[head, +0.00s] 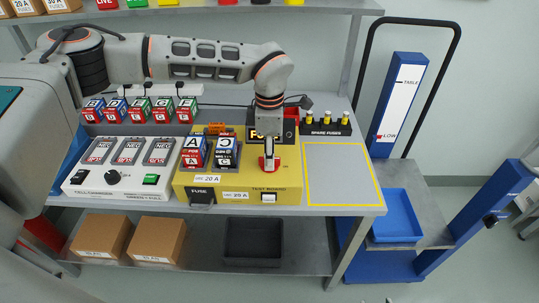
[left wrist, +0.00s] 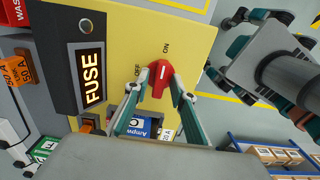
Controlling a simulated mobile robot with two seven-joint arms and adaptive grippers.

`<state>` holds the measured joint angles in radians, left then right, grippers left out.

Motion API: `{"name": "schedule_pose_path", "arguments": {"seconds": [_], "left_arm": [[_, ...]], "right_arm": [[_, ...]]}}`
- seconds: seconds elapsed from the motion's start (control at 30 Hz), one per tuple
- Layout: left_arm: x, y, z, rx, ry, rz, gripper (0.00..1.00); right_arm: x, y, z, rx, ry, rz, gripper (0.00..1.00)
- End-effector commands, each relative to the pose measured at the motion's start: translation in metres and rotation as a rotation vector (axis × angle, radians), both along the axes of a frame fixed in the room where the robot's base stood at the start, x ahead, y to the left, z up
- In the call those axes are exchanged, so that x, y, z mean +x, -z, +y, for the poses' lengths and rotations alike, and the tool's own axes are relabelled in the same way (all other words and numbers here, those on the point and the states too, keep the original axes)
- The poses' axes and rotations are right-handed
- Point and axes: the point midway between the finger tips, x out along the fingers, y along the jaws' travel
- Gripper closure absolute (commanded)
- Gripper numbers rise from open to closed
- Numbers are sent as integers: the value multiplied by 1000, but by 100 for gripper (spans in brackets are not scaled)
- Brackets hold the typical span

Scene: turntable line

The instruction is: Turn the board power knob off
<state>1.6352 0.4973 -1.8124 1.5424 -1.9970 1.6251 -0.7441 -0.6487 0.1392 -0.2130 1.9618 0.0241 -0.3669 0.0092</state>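The red board power knob (left wrist: 159,78) is on the yellow test board (head: 225,198). In the left wrist view its white mark points towards the ON label, with the OFF label to the left. My left gripper (left wrist: 158,88) is at the knob, with one finger on each side of it and the fingers apart. Whether the fingers touch the knob I cannot tell. In the head view the left gripper (head: 269,160) reaches down from above and the red knob shows around its fingertips.
A lit FUSE sign (left wrist: 92,78) stands on the board beside the knob. Blocks lettered A (head: 194,150) and C (head: 226,152) sit left of the gripper. A white panel (head: 120,180) is farther left. A yellow-outlined area (head: 340,175) to the right is clear.

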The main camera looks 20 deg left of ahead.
Motion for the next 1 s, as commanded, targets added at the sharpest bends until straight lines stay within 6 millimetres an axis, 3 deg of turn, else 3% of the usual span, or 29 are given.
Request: {"name": "schedule_pose_path", "arguments": {"seconds": [0.03,0.07,0.53,1.0], "left_arm": [[0,0,0,0,0,0,92],[0,0,0,0,0,0,100],[0,0,0,0,-53,0,100],[0,0,0,-1,-422,0,100]], "right_arm": [[0,0,0,0,0,0,60],[0,0,0,0,0,0,60],[0,0,0,0,0,0,60],[0,0,0,-1,1,0,60]]}}
